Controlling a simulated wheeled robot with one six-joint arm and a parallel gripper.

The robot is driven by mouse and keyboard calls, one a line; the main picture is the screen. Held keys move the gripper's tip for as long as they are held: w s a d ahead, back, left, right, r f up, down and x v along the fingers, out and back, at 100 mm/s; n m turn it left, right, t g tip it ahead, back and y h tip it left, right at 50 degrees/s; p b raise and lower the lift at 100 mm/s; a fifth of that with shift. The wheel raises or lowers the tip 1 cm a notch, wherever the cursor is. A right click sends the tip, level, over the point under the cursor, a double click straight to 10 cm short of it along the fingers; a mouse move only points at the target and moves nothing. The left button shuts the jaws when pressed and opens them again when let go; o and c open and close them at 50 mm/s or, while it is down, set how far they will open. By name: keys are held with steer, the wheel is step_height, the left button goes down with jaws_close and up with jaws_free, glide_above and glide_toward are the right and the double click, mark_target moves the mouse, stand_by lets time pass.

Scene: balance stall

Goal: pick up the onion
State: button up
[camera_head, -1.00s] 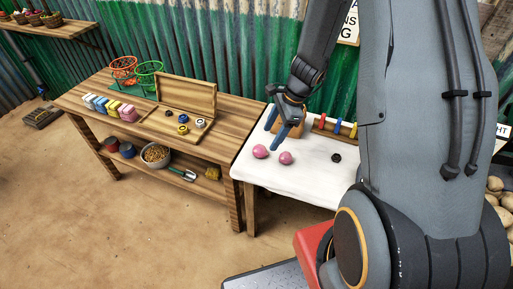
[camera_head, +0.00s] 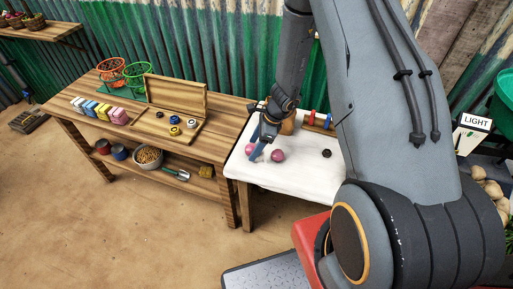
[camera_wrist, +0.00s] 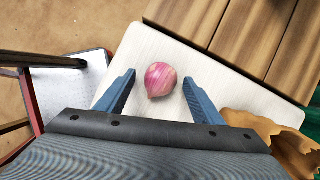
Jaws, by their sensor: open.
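One pink-purple onion (camera_wrist: 160,80) lies on the white tabletop, between and just beyond the blue fingertips of my gripper (camera_wrist: 158,84) in the wrist view. In the head view my gripper (camera_head: 258,148) is open and low over the white table (camera_head: 270,178). One round pink onion (camera_head: 250,149) is partly behind a finger. A second pink round thing (camera_head: 278,155) sits just to its right. The wrist view shows only one onion. I cannot tell from the head view whether the fingers touch the onion.
A small black object (camera_head: 326,153) lies farther right on the white table. A brown crumpled thing (camera_wrist: 275,135) is near my gripper's right side. The wooden bench (camera_head: 150,118) with colored blocks and a wooden tray adjoins on the left.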

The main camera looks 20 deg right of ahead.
steer(key=shift+a+f, duration=0.1)
steer(key=shift+f, duration=0.2)
steer(key=c, duration=1.2)
steer(key=shift+o, duration=0.2)
steer(key=shift+r, duration=0.1)
